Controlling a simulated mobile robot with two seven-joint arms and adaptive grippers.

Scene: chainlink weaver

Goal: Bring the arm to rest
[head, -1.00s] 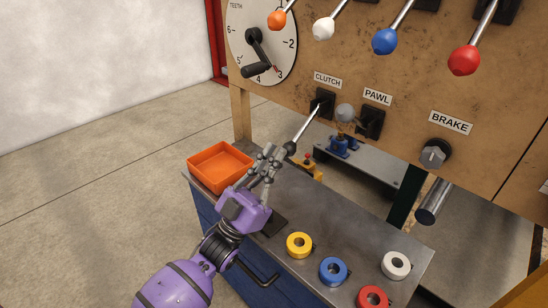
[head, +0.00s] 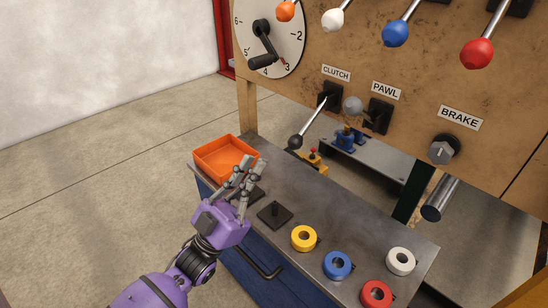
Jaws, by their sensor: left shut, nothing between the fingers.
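My left gripper (head: 248,178) is in the head view, above the left part of the metal bench top (head: 300,200), in front of the orange tray. Its fingers are shut with nothing between them. The clutch lever (head: 308,124), with a dark ball knob, points down and to the left from its black mount. The gripper is apart from the lever, below and left of its knob. My right gripper is not in view.
The orange tray (head: 197,160) sits on the bench's far left corner, close to my gripper. Yellow (head: 304,239), blue (head: 337,265), red (head: 375,293) and white (head: 401,261) rings lie to the right. A wooden panel (head: 360,60) with levers and a dial stands behind. Open floor lies left.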

